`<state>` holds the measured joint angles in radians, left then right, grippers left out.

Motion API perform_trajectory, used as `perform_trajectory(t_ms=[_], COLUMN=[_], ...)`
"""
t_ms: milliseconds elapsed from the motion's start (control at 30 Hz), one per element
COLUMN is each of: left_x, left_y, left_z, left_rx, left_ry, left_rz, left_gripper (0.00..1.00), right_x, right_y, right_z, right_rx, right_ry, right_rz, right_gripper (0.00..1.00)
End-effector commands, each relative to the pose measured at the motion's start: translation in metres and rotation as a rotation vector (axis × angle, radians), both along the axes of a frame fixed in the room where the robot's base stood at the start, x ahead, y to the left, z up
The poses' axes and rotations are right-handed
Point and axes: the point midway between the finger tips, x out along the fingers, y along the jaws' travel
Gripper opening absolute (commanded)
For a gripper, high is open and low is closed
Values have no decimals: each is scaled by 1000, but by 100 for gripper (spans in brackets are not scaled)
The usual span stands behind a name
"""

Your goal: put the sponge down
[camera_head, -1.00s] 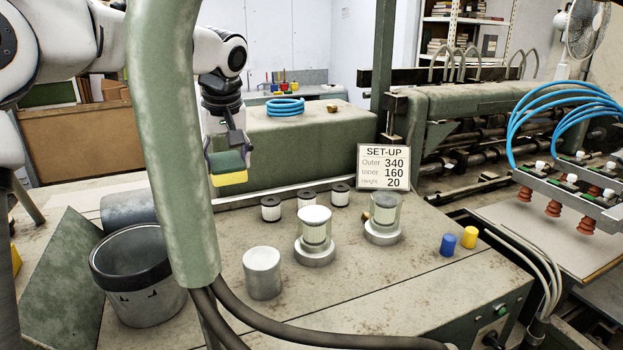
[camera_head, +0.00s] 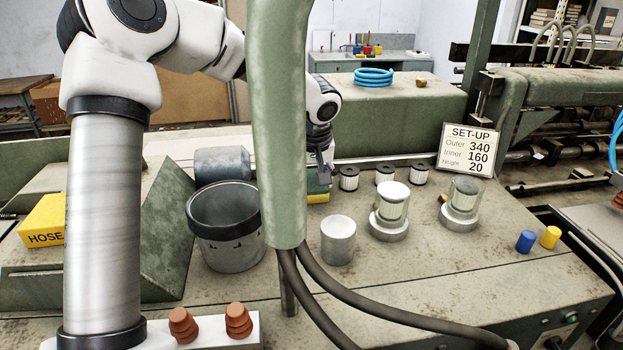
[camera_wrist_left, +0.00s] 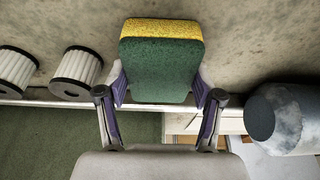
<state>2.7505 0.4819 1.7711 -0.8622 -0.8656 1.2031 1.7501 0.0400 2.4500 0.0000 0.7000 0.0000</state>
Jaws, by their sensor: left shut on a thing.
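The sponge (camera_head: 318,197), green with a yellow layer, is half hidden behind the green upright tube in the head view. It sits low, close to the bench top; I cannot tell whether it touches. In the left wrist view the sponge (camera_wrist_left: 160,65) is between the two fingers, green face toward the camera and yellow edge away. My right gripper is not in view.
Black-and-white filter cartridges (camera_head: 384,174) stand just right of the sponge. A grey bucket (camera_head: 226,245) and a grey cylinder (camera_head: 222,164) are to the left. A white-grey pot (camera_head: 338,245) is in front. The green tube (camera_head: 280,120) blocks part of the view.

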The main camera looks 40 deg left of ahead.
Motion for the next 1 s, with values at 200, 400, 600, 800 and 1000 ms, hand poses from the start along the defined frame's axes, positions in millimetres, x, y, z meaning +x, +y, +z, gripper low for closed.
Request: perform_trajectory(t_ms=[200,400,600,800,1000], left_x=[0,0,-2,-12,-20], left_y=[0,0,-4,-16,-25], left_z=[-1,0,19,69,108], left_rx=[0,0,3,5,3], left_ry=[0,0,-5,-5,-1], left_rz=[0,0,-1,0,0], left_gripper=[92,92,92,92,92], right_x=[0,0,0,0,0], right_y=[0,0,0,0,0], right_z=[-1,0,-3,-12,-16], right_rx=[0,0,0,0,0], right_ry=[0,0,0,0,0], right_rz=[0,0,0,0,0], right_gripper=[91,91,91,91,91])
